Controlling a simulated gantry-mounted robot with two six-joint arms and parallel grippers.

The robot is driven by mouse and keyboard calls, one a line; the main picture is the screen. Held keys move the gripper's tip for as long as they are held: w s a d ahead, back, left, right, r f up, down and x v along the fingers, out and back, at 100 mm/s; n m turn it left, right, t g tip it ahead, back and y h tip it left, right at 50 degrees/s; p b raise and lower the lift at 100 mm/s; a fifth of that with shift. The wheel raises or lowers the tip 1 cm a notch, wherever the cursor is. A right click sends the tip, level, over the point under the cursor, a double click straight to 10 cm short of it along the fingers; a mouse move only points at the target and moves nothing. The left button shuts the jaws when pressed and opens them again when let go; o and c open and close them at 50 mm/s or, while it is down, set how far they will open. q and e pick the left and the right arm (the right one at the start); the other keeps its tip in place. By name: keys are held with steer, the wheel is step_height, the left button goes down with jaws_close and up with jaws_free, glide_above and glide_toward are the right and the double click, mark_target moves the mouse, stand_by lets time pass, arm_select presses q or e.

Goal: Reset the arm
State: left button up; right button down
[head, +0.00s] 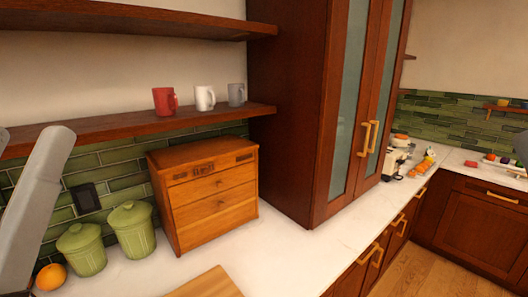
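A grey link of my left arm (32,205) stands upright at the left edge of the head view, in front of the shelf and counter. Its gripper fingers do not show. A small grey piece at the right edge (522,147) may be part of my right arm; I cannot tell. Neither gripper is in view, so I cannot see whether they hold anything.
On the white counter (262,260) stand two green canisters (132,232), an orange (51,277), a wooden drawer box (208,195) and a wooden board (206,284). Three mugs (205,98) stand on the lower shelf (120,131). A tall cabinet (290,110) rises from the counter.

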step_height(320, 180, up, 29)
steer(key=p, duration=2.6)
